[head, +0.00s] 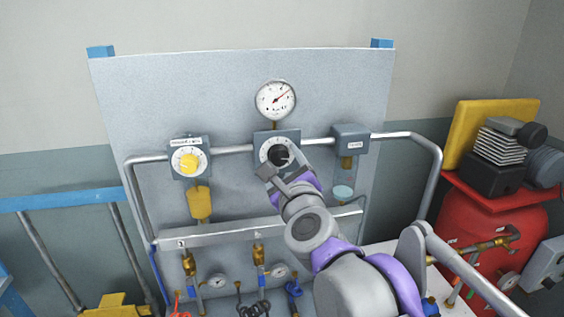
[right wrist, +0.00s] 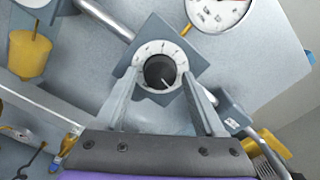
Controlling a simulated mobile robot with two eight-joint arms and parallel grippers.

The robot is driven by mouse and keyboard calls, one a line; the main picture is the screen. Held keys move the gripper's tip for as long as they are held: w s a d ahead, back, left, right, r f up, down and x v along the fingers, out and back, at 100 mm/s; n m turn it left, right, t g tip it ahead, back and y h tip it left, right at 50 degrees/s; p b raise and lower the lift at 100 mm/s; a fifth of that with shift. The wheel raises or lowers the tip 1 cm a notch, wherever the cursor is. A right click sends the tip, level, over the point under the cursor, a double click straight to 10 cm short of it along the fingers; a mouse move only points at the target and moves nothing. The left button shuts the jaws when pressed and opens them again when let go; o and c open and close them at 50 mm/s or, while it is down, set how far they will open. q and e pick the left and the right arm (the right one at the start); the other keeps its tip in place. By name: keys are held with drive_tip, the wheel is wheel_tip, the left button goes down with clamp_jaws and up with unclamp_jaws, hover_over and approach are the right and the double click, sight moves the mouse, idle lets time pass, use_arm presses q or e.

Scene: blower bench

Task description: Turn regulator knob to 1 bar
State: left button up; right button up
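The black regulator knob (head: 278,155) sits on a white scaled dial in a grey square housing, in the middle of the upright panel. In the right wrist view the knob (right wrist: 160,72) has a light pointer mark toward the lower right. My right gripper (head: 278,167) is at this housing, partly covering it in the head view. Its fingers are open, one on each side of the knob, with visible gaps in the wrist view; depth is unclear. The pressure gauge (head: 276,100) above has its needle toward the upper right. My left gripper is not in view.
A yellow knob (head: 189,162) on a similar dial is at left, and a grey block (head: 351,140) at right. Pipes (head: 235,149) link the units. A lower manifold (head: 215,234) carries brass fittings. A red tank (head: 490,235) stands at right.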

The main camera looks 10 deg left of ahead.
clamp_jaws()
